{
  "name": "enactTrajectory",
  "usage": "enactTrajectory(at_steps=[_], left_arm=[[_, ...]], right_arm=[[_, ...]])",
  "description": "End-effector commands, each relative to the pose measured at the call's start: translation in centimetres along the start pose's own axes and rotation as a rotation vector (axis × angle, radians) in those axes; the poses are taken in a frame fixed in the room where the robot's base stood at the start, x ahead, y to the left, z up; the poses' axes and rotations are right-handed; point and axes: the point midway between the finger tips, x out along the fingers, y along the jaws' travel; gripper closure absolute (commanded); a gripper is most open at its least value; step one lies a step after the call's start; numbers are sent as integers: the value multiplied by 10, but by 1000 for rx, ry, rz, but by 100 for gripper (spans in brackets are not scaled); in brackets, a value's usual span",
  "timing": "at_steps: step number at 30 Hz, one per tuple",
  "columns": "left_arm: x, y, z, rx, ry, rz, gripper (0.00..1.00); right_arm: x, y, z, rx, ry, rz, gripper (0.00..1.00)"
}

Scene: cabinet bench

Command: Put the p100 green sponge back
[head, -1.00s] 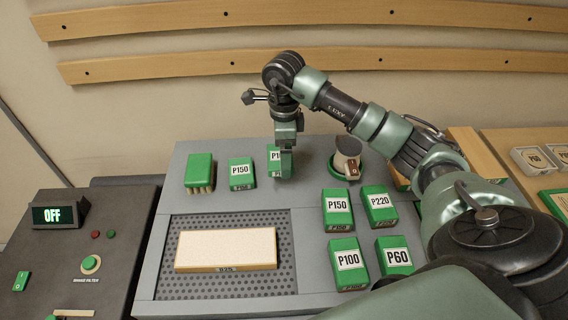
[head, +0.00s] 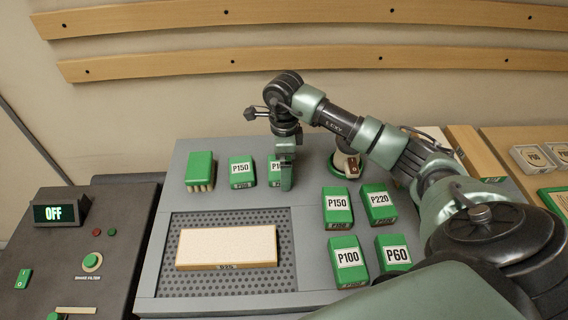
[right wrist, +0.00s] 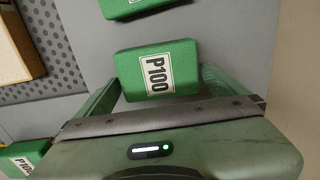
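Contact cannot be told. Another P100 block (head: 348,260) stands at the front right. My left gripper is not in view.
A green brush-like block (head: 200,168) is at the left. A pale wooden board (head: 226,246) lies on the perforated plate (head: 188,288). The control panel (head: 60,245) reads OFF.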

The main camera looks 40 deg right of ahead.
Motion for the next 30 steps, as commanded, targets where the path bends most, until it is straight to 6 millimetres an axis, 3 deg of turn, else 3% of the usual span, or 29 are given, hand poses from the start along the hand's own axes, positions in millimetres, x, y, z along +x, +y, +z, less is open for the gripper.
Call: enactTrajectory(at_steps=[5,8,21,30], left_arm=[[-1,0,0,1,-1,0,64],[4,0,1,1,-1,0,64],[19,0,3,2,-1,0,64],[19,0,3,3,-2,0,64]], right_arm=[[-8,-1,0,0,-2,-3,0],[-24,-1,1,0,-3,-6,0],[-111,-1,0,0,-1,-3,0],[-124,0,0,1,0,1,0]])
